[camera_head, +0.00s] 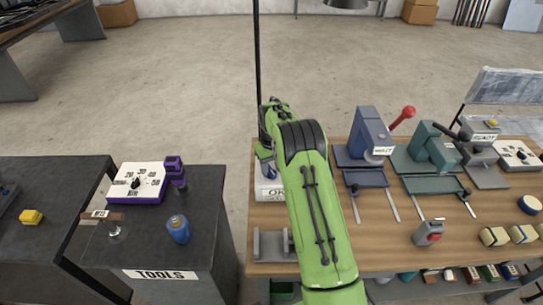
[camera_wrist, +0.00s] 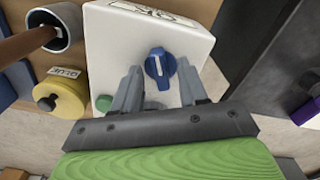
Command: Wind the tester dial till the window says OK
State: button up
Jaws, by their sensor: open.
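The white tester box (camera_wrist: 120,45) fills the upper middle of the wrist view. A blue dial (camera_wrist: 158,68) with a pale pointer line sits on its face. My gripper (camera_wrist: 160,80) is open, with one grey finger on each side of the dial; I cannot tell whether either touches it. A window or label (camera_wrist: 160,10) at the box's top edge carries large letters, cut off and turned in this view.
A yellow cylinder (camera_wrist: 62,97) and a grey tube (camera_wrist: 55,28) stand close left of the tester in the wrist view. Blue (camera_head: 370,140) and teal (camera_head: 432,148) presses stand right of my arm. The TOOLS cabinet (camera_head: 160,250) is left, across a gap.

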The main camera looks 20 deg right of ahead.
notch_tip(320, 180, up, 15)
jog(key=p, duration=0.2)
jog(key=shift+f, duration=0.1)
notch_tip(320, 180, up, 9)
jog(key=t, duration=0.1)
send_over(272, 171)
jog(key=s+a, duration=0.4)
jog(key=s, duration=0.2)
jog(key=s+a+r+t, duration=0.1)
jog(key=s+a+r, duration=0.15)
jog(key=s, duration=0.25)
jog(key=s+a+r+t, duration=0.1)
jog(key=s+r, duration=0.3)
jog(key=s, duration=0.1)
jog(key=s+a+f+t, duration=0.1)
jog(key=s+a+f, duration=0.1)
jog(key=s, duration=0.7)
jog(key=s+a+f+t, duration=0.1)
jog(key=s+a+f, duration=0.1)
jog(key=s, duration=0.8)
jog(key=shift+s+f+t, duration=0.25)
jog(key=shift+f+t, duration=0.05)
jog(key=shift+f, duration=0.05)
